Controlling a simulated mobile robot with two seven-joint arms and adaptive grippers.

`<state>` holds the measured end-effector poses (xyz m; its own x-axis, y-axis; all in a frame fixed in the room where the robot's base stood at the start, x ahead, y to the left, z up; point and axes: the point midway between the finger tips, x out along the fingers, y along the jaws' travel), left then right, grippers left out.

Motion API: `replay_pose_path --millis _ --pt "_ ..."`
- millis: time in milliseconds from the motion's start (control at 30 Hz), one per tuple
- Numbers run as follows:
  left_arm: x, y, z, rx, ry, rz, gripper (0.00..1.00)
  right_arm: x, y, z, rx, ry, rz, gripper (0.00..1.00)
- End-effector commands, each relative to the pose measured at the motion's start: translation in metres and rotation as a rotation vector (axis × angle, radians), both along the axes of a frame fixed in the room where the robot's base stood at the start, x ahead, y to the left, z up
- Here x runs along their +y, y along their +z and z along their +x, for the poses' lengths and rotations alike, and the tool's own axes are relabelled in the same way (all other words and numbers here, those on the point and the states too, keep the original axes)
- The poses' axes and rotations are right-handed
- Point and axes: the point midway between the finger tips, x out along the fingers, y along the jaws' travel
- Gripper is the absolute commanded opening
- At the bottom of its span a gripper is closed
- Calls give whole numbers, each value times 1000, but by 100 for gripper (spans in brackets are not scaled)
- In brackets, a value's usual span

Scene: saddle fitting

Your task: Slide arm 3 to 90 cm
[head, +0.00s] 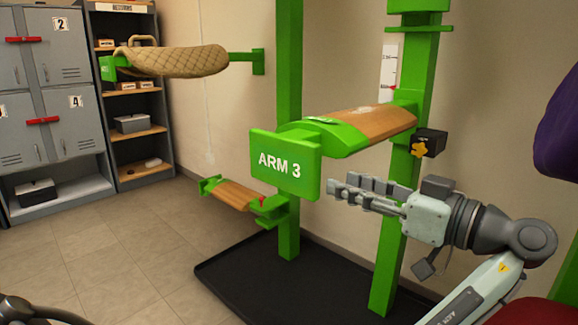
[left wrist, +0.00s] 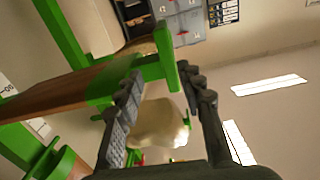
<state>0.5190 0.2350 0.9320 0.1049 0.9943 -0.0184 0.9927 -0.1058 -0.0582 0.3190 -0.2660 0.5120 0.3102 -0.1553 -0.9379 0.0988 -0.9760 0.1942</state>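Arm 3 is a wooden saddle arm (head: 372,125) with a green end and a green "ARM 3" plate (head: 285,165). It reaches out from the right green post (head: 388,260). A black clamp with a yellow knob (head: 419,149) is on that post. My left gripper (head: 340,188) is just right of the plate, below the arm, with its fingers pointing left. In the left wrist view its fingers (left wrist: 165,98) are apart with nothing held. The plate (left wrist: 165,55) shows edge-on beyond the fingertips, and the wooden arm (left wrist: 50,95) lies to the left. My right gripper is not in view.
A white scale (head: 389,65) with red marks is behind the right post. The left post (head: 288,60) carries a tan quilted saddle (head: 180,61) and a lower wooden arm (head: 235,196). A black mat (head: 240,280) lies below. Purple material (head: 558,130) hangs at the right.

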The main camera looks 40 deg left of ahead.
Motion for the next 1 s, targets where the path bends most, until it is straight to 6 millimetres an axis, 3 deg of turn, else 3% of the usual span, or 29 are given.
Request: replay_pose_path --millis 167,633,1000 --pt "-2 15 -7 -62 29 11 38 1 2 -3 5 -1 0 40" --pt "64 15 -2 -59 30 13 38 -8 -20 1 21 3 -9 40" --pt "72 14 -1 -59 28 10 38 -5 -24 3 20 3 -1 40"
